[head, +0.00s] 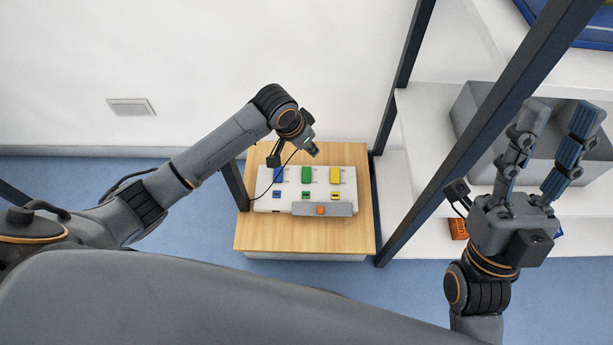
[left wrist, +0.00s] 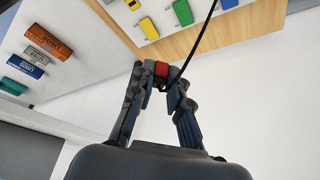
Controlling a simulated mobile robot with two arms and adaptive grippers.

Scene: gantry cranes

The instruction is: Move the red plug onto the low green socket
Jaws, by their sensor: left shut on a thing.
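My left gripper (left wrist: 160,72) is shut on the red plug (left wrist: 161,69), with a black cable running up from it past the board. In the head view my left gripper (head: 310,146) is above the far edge of the white board; its fingers and the plug are hard to make out there. The board (head: 262,205) has a far row of larger blue, green (head: 307,174) and yellow blocks and a near row of smaller ones. The small green socket (head: 306,194) is in the middle of the near row, apart from the gripper. My right gripper (head: 558,112) is open and empty.
The board stands on a wooden table (head: 260,237). A grey strip with an orange block (head: 320,210) lies along its near side. Dark posts (head: 412,195) and a shelf with a grey bin (head: 475,108) are at the right. Labelled boxes (left wrist: 47,42) show in the left wrist view.

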